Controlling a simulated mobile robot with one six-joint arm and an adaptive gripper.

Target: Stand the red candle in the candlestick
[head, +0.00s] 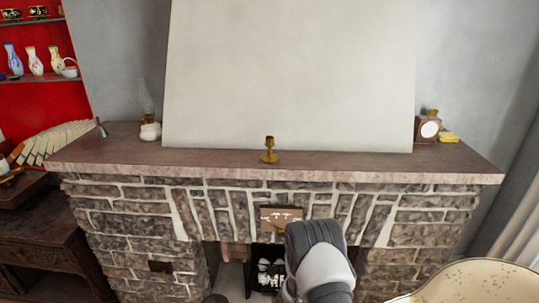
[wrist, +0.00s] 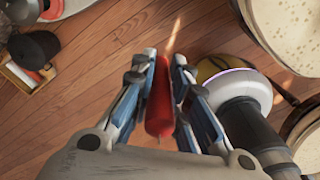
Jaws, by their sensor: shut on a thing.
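The brass candlestick (head: 269,152) stands upright on the mantel shelf (head: 340,165), near its front edge at the middle. In the wrist view, my gripper (wrist: 165,62) is shut on the red candle (wrist: 158,105). The candle lies between the two blue-grey fingers, its length running along them, with the wooden floor behind it. In the head view, my arm rises from the bottom, in front of the fireplace and lower than the candlestick. The fingers and the candle cannot be made out there.
A large blank panel (head: 290,75) leans behind the candlestick. A glass lamp (head: 146,107), a white object (head: 150,131) and a bell (head: 101,128) stand left; a clock (head: 429,130) and a yellow item (head: 448,137) stand right. The shelf beside the candlestick is clear.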

